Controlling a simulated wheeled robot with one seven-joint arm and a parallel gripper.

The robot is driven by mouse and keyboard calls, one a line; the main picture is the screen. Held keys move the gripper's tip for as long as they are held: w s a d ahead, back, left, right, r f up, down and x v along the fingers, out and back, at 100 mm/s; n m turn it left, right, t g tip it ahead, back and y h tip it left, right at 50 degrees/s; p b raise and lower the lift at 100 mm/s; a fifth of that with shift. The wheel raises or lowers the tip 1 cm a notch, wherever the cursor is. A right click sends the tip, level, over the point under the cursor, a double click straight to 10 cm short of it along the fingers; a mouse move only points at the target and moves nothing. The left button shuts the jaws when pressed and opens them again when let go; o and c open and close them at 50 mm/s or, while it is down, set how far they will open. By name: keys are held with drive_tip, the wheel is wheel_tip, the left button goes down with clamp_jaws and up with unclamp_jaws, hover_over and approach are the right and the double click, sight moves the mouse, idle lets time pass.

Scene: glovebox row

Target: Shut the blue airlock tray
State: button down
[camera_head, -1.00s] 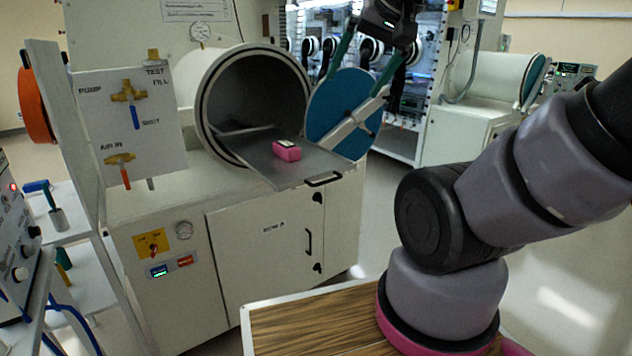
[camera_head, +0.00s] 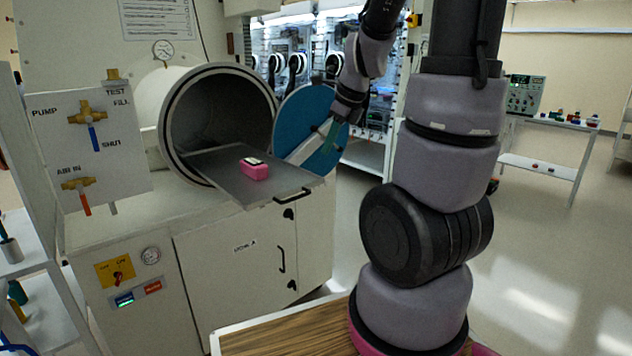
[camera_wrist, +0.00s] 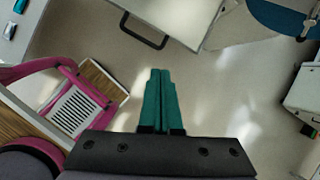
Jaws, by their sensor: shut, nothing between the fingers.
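The grey metal airlock tray (camera_head: 223,178) sticks out of the round chamber mouth, with a pink block (camera_head: 254,169) with a pale top lying on it. Its black handle (camera_head: 293,195) is at the front edge. The round blue door (camera_head: 300,118) stands swung open to the right of the chamber. My gripper (camera_head: 326,138) has green fingers, shut and empty, in front of the door in the head view. In the wrist view, my gripper (camera_wrist: 160,75) points towards the tray (camera_wrist: 182,14), whose handle (camera_wrist: 143,33) lies just beyond the fingertips, apart from them.
A valve panel (camera_head: 88,140) stands left of the chamber (camera_head: 170,120). The white cabinet (camera_head: 240,265) is below the tray. A side table (camera_head: 545,165) with small items stands at the back right. The floor (camera_head: 540,250) to the right is clear.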

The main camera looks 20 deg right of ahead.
drive_tip(key=w+f+m, duration=0.1)
drive_tip(key=w+f, duration=0.1)
drive_tip(key=f, duration=0.2)
drive_tip(key=w+f+m, duration=0.2)
drive_tip(key=w+f, duration=0.1)
drive_tip(key=f, duration=0.2)
drive_tip(key=w+f+m, duration=0.2)
drive_tip(key=f, duration=0.2)
drive_tip(key=shift+w+d+f+h, duration=0.2)
drive_tip(key=shift+d+h, duration=0.1)
drive_tip(key=shift+d, duration=0.05)
drive_tip(key=shift+w+a, duration=0.15)
drive_tip(key=shift+w, duration=0.5)
drive_tip(key=shift+w+a, duration=0.1)
